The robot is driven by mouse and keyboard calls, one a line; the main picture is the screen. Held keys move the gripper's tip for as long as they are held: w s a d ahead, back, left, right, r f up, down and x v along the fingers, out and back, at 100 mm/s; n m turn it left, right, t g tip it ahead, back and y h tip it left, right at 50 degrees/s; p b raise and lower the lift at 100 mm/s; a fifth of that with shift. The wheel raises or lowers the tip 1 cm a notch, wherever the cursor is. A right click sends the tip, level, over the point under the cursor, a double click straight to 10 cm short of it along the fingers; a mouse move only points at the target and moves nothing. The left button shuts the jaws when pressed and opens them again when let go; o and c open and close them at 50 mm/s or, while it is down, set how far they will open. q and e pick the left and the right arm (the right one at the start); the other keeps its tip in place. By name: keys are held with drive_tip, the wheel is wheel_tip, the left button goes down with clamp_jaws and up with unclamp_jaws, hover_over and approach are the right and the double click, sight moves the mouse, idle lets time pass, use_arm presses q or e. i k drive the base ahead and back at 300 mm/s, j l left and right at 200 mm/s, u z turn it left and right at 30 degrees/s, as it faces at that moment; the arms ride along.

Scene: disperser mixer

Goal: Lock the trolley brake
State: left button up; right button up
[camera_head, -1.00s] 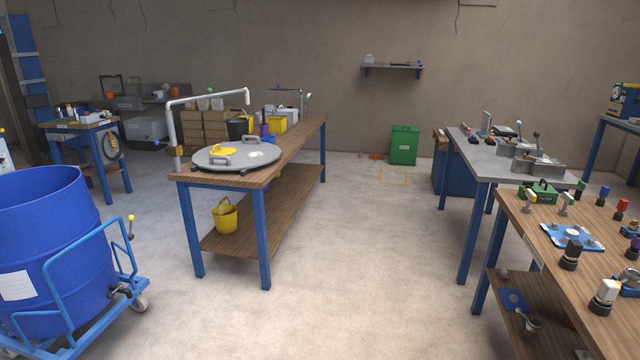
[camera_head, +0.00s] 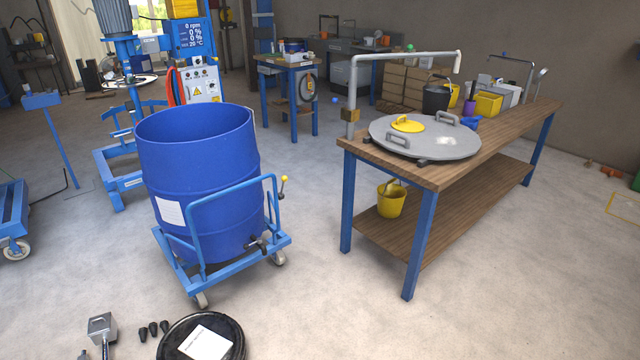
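The blue trolley (camera_head: 278,240) stands on the floor left of centre, on grey casters. It carries an open blue drum (camera_head: 200,190) with a white label. A dark tap-like part (camera_head: 258,246) sits low at the front of the drum. Which part is the brake, and whether it is locked, I cannot tell. Neither of my grippers is in view.
A wooden workbench (camera_head: 436,176) with a grey round lid (camera_head: 425,138) stands to the right. A mixer machine (camera_head: 122,70) with a control panel stands behind the drum. A black round lid (camera_head: 180,340) and small tools lie in front. Floor between trolley and bench is clear.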

sight(284, 178)
drive_tip(key=i+l+u, duration=0.4)
drive_tip(key=i+l, duration=0.1)
drive_tip(key=l, duration=0.95)
drive_tip(key=i+l+u, duration=0.15)
drive_tip(key=l, duration=0.85)
drive_tip(key=i+l+u, duration=0.2)
drive_tip(key=i+l, duration=0.55)
drive_tip(key=i, duration=0.15)
drive_tip(key=i+j, duration=0.2)
drive_tip(key=i, duration=0.15)
drive_tip(key=i+j+u, duration=0.1)
drive_tip(key=i+j, duration=0.15)
drive_tip(key=i, duration=0.15)
